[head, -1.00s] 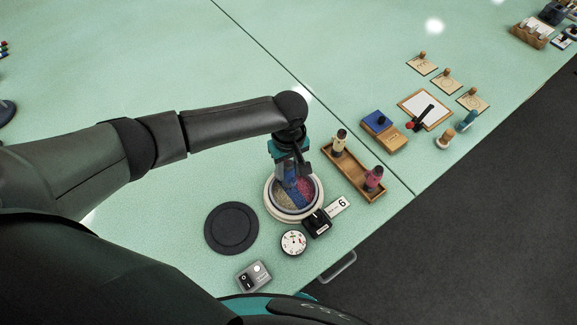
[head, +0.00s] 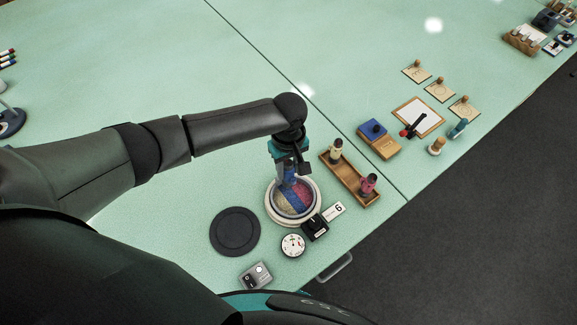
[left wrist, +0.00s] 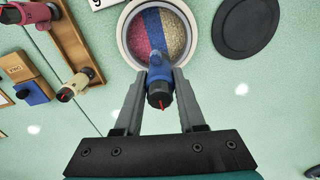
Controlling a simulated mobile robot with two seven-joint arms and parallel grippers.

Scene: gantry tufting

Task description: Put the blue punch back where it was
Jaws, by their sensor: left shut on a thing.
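My left gripper (head: 288,176) is shut on the blue punch (left wrist: 159,78), whose dark end with a red mark faces the left wrist camera. My right gripper is out of view.
A black round plate (head: 235,232) lies left of the frame. A dial (head: 293,245), a black device (head: 315,228), a number card (head: 334,212) and a grey switch box (head: 256,275) stand near it.

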